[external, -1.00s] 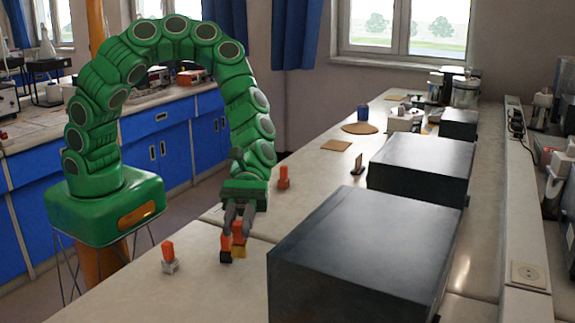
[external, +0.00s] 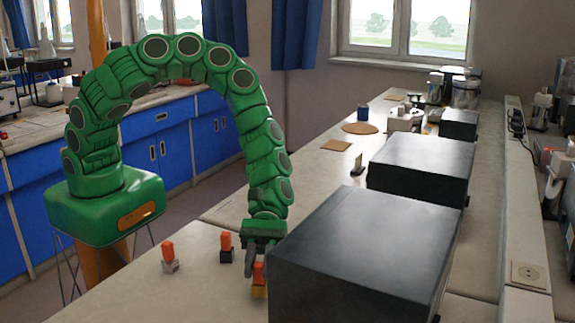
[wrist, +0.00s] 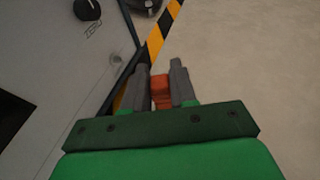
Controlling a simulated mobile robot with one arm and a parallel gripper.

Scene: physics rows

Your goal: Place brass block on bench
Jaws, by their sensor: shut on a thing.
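The brass block (external: 259,292) has a yellow base and an orange top, and stands roughly upright at the left side of the large dark box. My gripper (external: 258,268) is above it and shut on its orange top. In the wrist view the orange top (wrist: 161,88) shows between the two grey fingers of my gripper (wrist: 162,78); the yellow base is hidden there. The bench (external: 200,290) has a pale top. I cannot tell whether the brass block touches it.
The large dark box (external: 365,250) is close on the right of my gripper. A black block with an orange top (external: 226,254) and a grey block with an orange top (external: 169,265) stand to the left. Black-and-yellow striped tape (wrist: 160,38) shows in the wrist view.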

